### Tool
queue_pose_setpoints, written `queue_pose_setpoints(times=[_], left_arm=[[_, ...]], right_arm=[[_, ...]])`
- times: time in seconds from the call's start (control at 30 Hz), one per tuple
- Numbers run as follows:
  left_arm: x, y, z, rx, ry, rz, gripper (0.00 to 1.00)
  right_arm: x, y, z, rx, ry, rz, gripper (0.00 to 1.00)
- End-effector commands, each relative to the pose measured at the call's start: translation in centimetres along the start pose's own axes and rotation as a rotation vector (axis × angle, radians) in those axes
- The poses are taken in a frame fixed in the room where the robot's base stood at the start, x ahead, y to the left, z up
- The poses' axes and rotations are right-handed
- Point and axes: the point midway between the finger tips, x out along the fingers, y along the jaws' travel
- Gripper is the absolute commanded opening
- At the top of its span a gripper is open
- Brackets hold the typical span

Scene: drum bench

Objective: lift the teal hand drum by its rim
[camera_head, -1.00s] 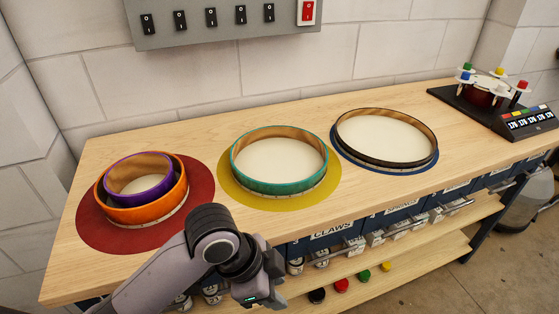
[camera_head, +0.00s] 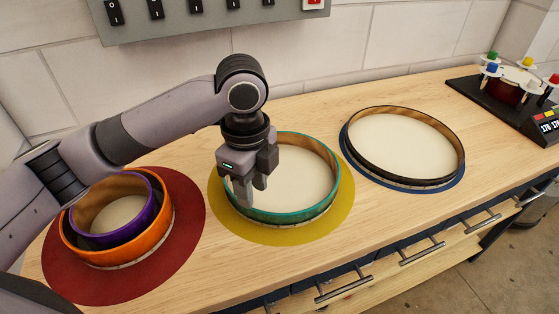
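The teal hand drum (camera_head: 322,212) lies on a yellow round mat (camera_head: 270,234) in the middle of the bench. It has a teal outer rim, a wooden inner face and a pale skin. My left gripper (camera_head: 252,198) points down at the drum's left side. Its two fingers are apart, with the tips near the left part of the rim. The gripper hides that part of the rim, so I cannot tell if the fingers touch or straddle it. My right gripper is not in view.
An orange drum (camera_head: 150,240) with a purple drum (camera_head: 155,205) inside it sits on a red mat (camera_head: 185,195) at left. A black-rimmed drum (camera_head: 400,183) lies on a blue mat at right. A device with colored knobs (camera_head: 505,95) stands at the far right. A switch panel (camera_head: 165,22) hangs behind.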

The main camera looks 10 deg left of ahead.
Motion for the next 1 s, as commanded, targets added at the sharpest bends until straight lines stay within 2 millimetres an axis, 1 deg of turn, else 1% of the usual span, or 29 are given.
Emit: queue_pose_setpoints(times=[0.07, 0.17, 0.37, 0.47, 0.6, 0.7, 0.9, 0.97, 1.0], left_arm=[[0.1, 0.0, 0.1, 0.002, -0.003, 0.003, 0.36], [1.0, 0.0, 0.2, 0.001, -0.004, 0.005, 0.36], [3.3, 0.1, 0.7, -0.002, -0.004, 0.005, 0.36], [4.9, 0.1, 1.1, -0.002, -0.003, 0.005, 0.36], [6.6, 0.1, 1.1, -0.001, -0.003, 0.002, 0.36], [7.0, 0.1, 1.1, -0.002, -0.003, -0.001, 0.36], [7.1, 0.1, 1.1, -0.002, -0.003, -0.001, 0.36], [7.1, 0.1, 1.1, -0.002, -0.003, -0.001, 0.17], [7.1, 0.1, 1.1, -0.002, -0.003, -0.001, 0.04]], right_arm=[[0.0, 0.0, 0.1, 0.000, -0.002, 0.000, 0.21], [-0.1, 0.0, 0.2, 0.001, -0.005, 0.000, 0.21], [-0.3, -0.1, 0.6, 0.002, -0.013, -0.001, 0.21], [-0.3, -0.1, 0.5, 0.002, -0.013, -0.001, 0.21], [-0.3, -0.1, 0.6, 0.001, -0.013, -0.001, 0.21], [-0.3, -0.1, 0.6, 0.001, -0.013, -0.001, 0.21], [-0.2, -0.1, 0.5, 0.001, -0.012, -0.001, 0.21], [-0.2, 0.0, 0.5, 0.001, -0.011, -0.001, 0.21], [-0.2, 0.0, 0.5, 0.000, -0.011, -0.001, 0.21]])
